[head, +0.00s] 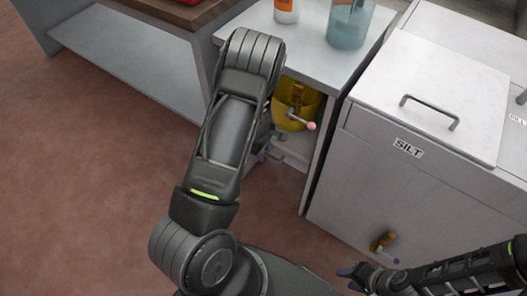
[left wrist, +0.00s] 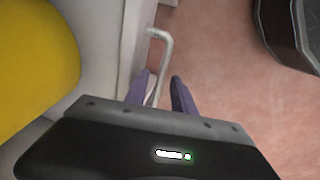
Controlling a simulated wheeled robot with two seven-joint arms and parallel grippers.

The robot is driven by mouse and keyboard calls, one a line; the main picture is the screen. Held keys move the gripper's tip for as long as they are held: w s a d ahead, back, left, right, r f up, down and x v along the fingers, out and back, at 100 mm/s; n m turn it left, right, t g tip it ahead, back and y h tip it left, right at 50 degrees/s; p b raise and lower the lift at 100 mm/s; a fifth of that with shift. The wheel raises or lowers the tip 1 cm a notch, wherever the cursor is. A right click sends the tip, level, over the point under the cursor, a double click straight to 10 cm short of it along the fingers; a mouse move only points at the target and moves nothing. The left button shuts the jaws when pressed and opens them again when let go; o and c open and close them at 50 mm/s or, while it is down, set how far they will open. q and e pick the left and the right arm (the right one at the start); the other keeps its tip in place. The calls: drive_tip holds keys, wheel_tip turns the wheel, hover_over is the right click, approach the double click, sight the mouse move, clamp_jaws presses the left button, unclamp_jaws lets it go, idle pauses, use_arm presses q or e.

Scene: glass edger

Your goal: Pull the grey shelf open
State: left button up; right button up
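The grey shelf (head: 291,158) is low in the bay under the white counter, mostly hidden by my left arm in the head view. In the left wrist view its pale front (left wrist: 103,55) carries a bent grey handle (left wrist: 163,50). My left gripper (head: 268,152) is partly hidden behind my arm in the head view. In the left wrist view its purple fingers (left wrist: 164,92) are apart, with the handle bar between them, nearer the left finger. A gap shows on the right finger's side. My right gripper (head: 352,272) is low at the right, away from the shelf; its opening is unclear.
A bottle (head: 287,10) and a blue-tinted jug (head: 349,25) stand on the counter (head: 300,55). The white SILT cabinet (head: 370,170) is at the right. Open reddish floor (head: 80,170) lies to the left.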

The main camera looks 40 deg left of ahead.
use_arm(q)
clamp_jaws()
idle(1.2)
